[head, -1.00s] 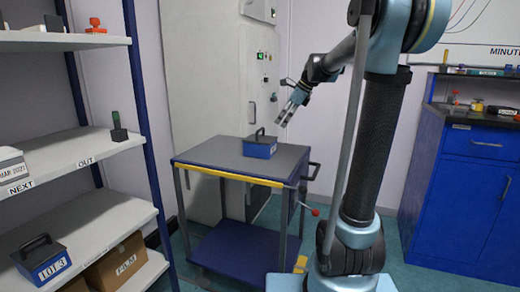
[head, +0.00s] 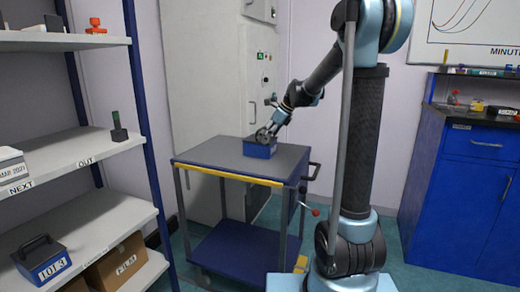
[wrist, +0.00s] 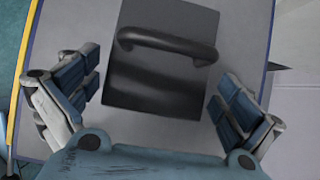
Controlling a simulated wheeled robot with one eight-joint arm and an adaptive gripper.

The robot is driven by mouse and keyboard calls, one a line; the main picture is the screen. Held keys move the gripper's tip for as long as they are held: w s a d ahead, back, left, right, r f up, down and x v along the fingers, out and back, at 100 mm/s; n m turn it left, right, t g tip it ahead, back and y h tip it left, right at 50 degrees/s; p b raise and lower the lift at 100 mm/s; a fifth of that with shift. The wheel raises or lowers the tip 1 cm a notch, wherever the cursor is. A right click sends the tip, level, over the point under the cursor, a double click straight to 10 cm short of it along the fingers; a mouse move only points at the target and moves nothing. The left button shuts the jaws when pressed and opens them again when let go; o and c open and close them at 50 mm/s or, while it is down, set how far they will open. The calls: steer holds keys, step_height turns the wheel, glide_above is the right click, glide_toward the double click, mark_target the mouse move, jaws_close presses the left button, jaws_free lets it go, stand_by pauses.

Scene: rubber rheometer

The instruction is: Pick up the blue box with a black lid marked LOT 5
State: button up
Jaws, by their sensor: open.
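A blue box (head: 260,151) with a black lid stands on the grey top of the trolley in the head view. Its label is too small to read. My gripper (head: 265,135) is right over the box and hides part of its lid and handle. In the wrist view the black lid (wrist: 150,85) and its arched handle (wrist: 165,44) lie between my fingers. My gripper (wrist: 157,86) is open, one finger at each side of the lid, with gaps at both sides. The handle sits ahead of the fingertips, toward the top of the picture.
A similar blue box (head: 41,262) with a black lid, marked apparently LOT 3, stands on the left shelf beside a cardboard box marked FILM (head: 118,265). The trolley top (head: 205,155) is otherwise clear. A tall grey cabinet (head: 205,90) stands behind it.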

steer(key=shift+x, duration=2.9)
steer(key=shift+w+r, duration=0.1)
steer(key=shift+r, duration=0.05)
steer(key=c, duration=1.3)
steer(key=shift+c, duration=0.2)
